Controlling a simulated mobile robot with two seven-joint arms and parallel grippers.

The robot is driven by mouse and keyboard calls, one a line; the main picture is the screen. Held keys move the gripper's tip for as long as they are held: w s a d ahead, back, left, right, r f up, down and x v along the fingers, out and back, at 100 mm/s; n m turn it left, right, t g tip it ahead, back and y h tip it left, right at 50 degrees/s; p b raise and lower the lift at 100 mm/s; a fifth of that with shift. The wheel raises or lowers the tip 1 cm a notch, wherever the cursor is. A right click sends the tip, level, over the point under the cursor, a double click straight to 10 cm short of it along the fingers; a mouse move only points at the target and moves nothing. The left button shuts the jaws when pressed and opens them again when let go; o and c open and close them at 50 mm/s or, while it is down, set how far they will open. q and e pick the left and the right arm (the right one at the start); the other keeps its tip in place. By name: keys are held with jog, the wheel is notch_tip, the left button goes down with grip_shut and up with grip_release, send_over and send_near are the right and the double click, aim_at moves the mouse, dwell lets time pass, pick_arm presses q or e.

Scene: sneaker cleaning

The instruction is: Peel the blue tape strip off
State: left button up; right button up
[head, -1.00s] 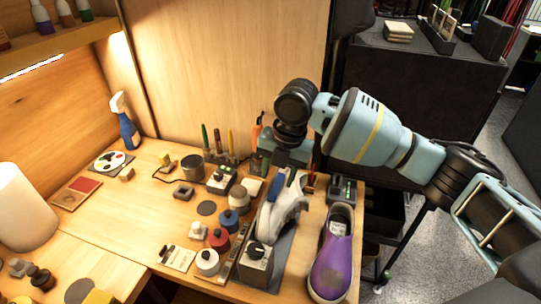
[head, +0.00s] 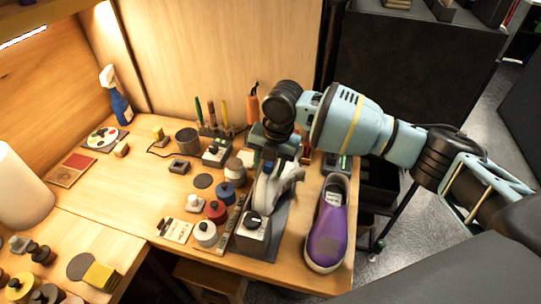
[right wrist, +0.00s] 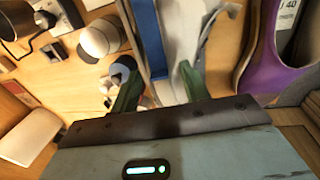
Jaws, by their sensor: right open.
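The pale grey-white sneaker (head: 283,185) sits on a stand with a grey control box (head: 253,226) at its front. The blue tape strip (right wrist: 147,35) shows in the right wrist view as a long band reaching down between my green fingertips. In the head view my right gripper hides most of it. My right gripper (head: 268,153) is over the sneaker, pointing down. In the right wrist view its two fingers (right wrist: 160,88) are apart, one on each side of the strip's near end. I cannot tell whether they touch it. My left gripper is not in view.
A purple sneaker (head: 328,236) stands close to the right. Red (head: 215,210), blue (head: 225,191) and white (head: 205,233) jars crowd the left side of the stand. Tools stand upright in a rack (head: 215,130) behind.

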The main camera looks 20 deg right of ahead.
jog(key=shift+f, duration=0.1)
jog(key=shift+c, duration=0.4)
grip_shut()
